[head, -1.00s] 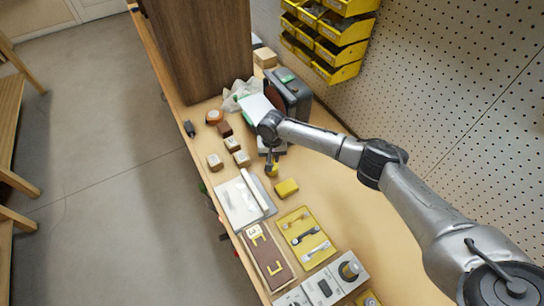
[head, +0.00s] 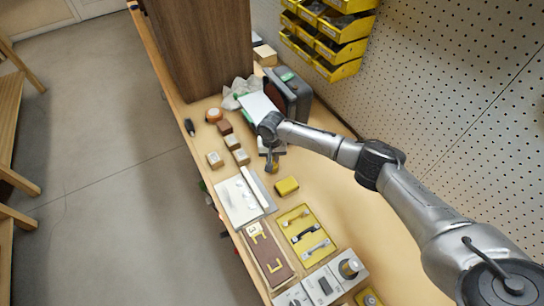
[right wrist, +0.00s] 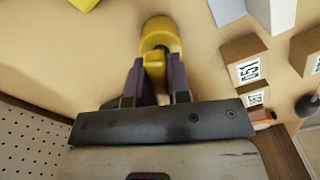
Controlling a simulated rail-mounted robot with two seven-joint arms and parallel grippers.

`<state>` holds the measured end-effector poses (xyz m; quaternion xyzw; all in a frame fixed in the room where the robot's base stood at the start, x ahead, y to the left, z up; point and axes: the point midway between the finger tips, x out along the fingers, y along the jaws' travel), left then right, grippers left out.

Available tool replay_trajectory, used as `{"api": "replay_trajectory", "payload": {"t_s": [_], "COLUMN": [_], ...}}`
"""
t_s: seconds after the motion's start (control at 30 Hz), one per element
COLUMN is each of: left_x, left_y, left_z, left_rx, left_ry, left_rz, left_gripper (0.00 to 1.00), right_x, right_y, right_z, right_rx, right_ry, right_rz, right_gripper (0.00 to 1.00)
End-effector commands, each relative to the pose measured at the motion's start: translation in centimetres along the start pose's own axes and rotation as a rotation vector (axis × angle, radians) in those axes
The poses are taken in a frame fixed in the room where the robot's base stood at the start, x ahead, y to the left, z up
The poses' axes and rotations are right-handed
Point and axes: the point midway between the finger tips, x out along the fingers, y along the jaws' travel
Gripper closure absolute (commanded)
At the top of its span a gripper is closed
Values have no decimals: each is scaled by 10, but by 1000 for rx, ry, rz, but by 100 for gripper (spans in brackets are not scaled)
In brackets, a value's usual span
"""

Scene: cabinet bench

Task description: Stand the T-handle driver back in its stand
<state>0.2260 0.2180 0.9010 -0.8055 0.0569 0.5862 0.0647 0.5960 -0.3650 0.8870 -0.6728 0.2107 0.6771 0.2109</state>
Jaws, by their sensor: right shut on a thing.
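My right gripper (right wrist: 161,90) is shut on a yellow part in the right wrist view, which I take to be the T-handle driver (right wrist: 155,68). A rounded yellow end (right wrist: 160,34) shows just beyond the fingertips; whether it belongs to the driver or to its stand I cannot tell. In the head view the right gripper (head: 272,166) points down over the bench, and its fingers and wrist hide most of what it holds. A separate yellow block (head: 287,186) lies just right of and below the gripper. I cannot make out the stand clearly. My left gripper is not in view.
Small wooden blocks (head: 241,157) stand left of the gripper. A white board with a bar (head: 240,199) lies nearer, beside a yellow tray of handles (head: 304,234). A dark machine (head: 290,92) and tall brown cabinet (head: 205,50) stand behind. Pegboard (head: 465,75) bounds the right.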

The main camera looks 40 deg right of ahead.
Motion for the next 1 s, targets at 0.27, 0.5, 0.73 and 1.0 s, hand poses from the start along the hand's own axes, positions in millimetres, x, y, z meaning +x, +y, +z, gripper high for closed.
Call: {"api": "replay_trajectory", "payload": {"t_s": [0.27,0.5,0.73,1.0], "left_x": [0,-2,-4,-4], "left_y": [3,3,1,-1], "left_z": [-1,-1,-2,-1], "left_rx": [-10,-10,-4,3], "left_ry": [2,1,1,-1], "left_rz": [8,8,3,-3], "left_gripper": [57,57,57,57], "right_x": [0,2,6,7], "right_y": [0,0,0,0], "right_z": [0,0,0,0], "right_rx": [0,0,0,0], "right_ry": [0,0,1,1], "right_rz": [0,-1,-1,0], "right_gripper": [100,100,100,100]}}
